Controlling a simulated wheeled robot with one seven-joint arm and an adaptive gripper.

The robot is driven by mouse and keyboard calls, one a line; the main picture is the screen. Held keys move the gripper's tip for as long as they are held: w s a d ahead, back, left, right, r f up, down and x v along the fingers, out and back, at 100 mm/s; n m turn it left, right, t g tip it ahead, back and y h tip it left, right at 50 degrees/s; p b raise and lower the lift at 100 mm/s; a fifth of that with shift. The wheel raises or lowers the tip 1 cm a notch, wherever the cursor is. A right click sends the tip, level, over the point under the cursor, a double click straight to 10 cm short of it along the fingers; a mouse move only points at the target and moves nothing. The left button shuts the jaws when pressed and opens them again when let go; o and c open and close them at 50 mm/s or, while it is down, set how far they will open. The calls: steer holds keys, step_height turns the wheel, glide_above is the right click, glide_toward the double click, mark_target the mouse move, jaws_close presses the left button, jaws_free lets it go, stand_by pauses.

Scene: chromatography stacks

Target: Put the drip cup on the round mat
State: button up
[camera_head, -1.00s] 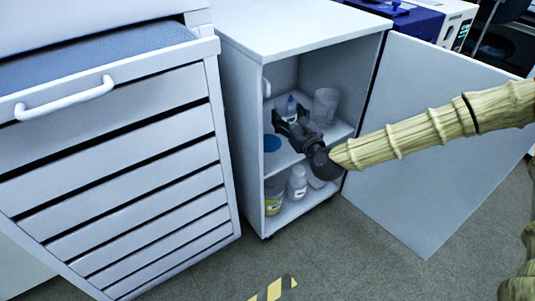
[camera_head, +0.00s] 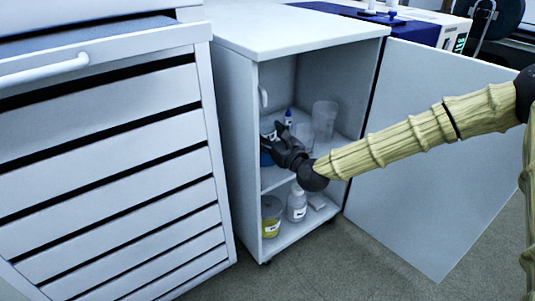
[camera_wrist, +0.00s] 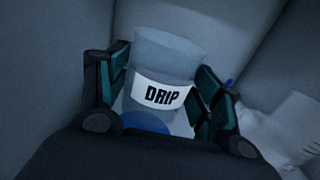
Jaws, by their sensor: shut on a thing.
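The drip cup (camera_wrist: 162,95) is a clear cup with a white DRIP label, shown in the wrist view. My gripper (camera_head: 274,141) reaches into the open cabinet at upper-shelf level and is shut on the cup, one finger on each side. In the head view, the gripper hides most or all of the cup. The round mat (camera_head: 265,158) is blue and lies on the upper shelf at the left, largely covered by my gripper. Blue also shows through the lower part of the cup in the wrist view (camera_wrist: 146,122). I cannot tell whether the cup touches the mat.
A clear beaker (camera_head: 324,119) and a blue-tipped bottle (camera_head: 288,119) stand on the upper shelf, right of my gripper. A yellow jar (camera_head: 271,217) and a white bottle (camera_head: 297,202) stand on the lower shelf. The cabinet door (camera_head: 430,150) is open at the right.

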steer(key=shift+f+b, duration=1)
steer(key=shift+f, duration=1.65)
steer(key=shift+f, duration=0.1)
steer(key=o, duration=1.1)
